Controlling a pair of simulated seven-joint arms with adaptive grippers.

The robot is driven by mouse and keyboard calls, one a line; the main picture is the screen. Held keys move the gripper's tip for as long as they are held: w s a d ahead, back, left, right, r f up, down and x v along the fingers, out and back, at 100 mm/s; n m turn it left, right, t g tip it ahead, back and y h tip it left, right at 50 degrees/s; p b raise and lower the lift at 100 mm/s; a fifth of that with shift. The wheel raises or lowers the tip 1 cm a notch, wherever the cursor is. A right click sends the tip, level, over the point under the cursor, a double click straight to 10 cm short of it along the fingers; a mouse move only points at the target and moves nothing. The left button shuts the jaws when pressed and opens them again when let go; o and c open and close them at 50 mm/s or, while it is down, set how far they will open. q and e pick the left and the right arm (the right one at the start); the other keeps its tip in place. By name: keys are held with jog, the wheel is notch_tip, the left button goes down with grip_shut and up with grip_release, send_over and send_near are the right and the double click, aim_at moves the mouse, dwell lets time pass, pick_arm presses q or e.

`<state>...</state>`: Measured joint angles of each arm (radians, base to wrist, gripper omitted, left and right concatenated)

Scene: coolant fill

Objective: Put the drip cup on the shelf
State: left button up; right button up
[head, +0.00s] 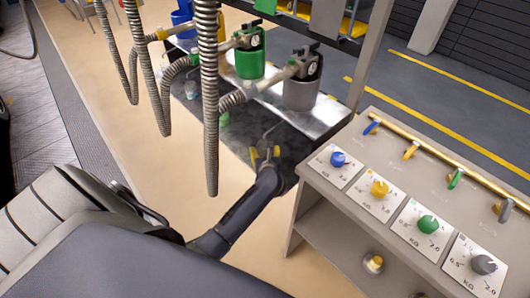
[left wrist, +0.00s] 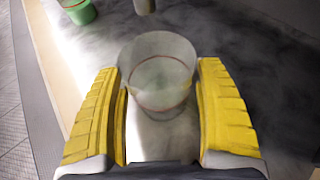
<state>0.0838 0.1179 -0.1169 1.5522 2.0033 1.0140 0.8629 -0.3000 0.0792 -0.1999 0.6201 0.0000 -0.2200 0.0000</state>
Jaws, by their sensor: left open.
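A clear drip cup (left wrist: 158,75) with a thin red line stands on the dark worktop (head: 240,137). In the left wrist view it is between and just beyond the yellow fingertips of my left gripper (left wrist: 160,105), which is open. In the head view my left gripper (head: 264,157) reaches over the front of the worktop; the cup is hard to make out there. A grey console at the right has an open lower shelf (head: 335,232) with a small yellow-topped item (head: 373,263) on it. My right gripper is not in view.
A green cup (left wrist: 77,11) stands at the left edge of the worktop. Green (head: 250,58) and grey (head: 302,88) canisters stand behind, with hoses (head: 209,100) hanging in front. Colored knobs (head: 380,188) top the console. The shelf's left part looks clear.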

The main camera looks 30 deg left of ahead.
pick_arm(q)
jog(key=shift+r, duration=0.2)
jog(key=v, duration=1.2)
